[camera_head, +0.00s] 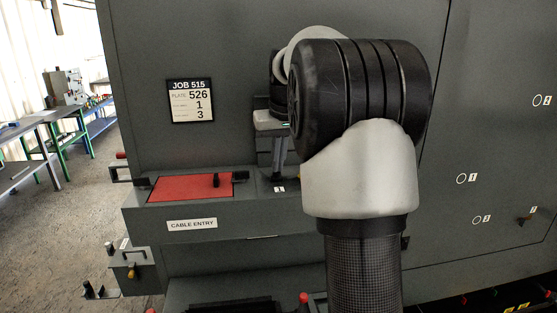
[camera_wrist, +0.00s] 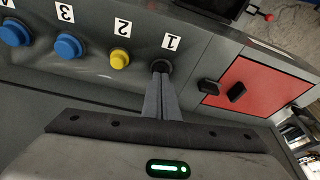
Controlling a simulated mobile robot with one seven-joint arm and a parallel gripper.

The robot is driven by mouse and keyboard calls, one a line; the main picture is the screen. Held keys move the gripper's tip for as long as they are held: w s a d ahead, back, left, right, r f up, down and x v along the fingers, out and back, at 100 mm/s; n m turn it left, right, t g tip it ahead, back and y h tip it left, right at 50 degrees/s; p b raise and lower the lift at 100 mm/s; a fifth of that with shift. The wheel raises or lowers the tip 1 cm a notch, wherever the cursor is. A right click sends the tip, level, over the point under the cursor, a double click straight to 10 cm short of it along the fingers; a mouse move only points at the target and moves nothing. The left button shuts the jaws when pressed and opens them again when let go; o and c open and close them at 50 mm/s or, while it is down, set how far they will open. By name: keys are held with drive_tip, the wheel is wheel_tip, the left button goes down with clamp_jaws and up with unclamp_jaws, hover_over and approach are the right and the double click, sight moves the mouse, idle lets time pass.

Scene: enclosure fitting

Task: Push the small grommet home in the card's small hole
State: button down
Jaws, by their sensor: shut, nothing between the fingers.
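The job card (camera_head: 190,101) hangs on the grey wall in the head view. It reads JOB 515, plate 526, with a 1 and a 3 on lines whose small words I cannot read. My gripper (camera_wrist: 162,76) is shut, its two fingers together and empty. The fingertips are at a dark round spot (camera_wrist: 160,65) beside the label 1. I cannot tell whether that is a black grommet or a bare hole, nor whether the tips touch it. In the head view my gripper (camera_head: 278,176) points down beside the label 1, partly behind my arm.
Labels 2, 3 and 4 have a yellow plug (camera_wrist: 120,60) and blue plugs (camera_wrist: 69,46) (camera_wrist: 14,32) beside them. A red panel (camera_head: 185,187) with dark handle-like pieces (camera_wrist: 237,92) lies beside hole 1. A CABLE ENTRY label (camera_head: 192,225) is on the ledge front.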

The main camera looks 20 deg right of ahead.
drive_tip(key=shift+f, duration=0.25)
idle(0.3)
wheel_tip(320, 180, up, 3)
drive_tip(key=p, duration=0.3)
drive_tip(key=shift+r, duration=0.1)
drive_tip(key=d+v, duration=0.1)
drive_tip(key=v, duration=1.6)
drive_tip(key=s+a+f+t, duration=0.1)
drive_tip(key=s+a+f, duration=0.4)
drive_tip(key=s+a, duration=0.75)
drive_tip(key=s+a+f, duration=0.2)
drive_tip(key=s+f, duration=0.4)
drive_tip(key=f, duration=0.1)
drive_tip(key=s+a+f+n+t, duration=0.1)
drive_tip(key=s+a+f, duration=0.1)
drive_tip(key=s+f, duration=0.5)
drive_tip(key=shift+a+n, duration=0.3)
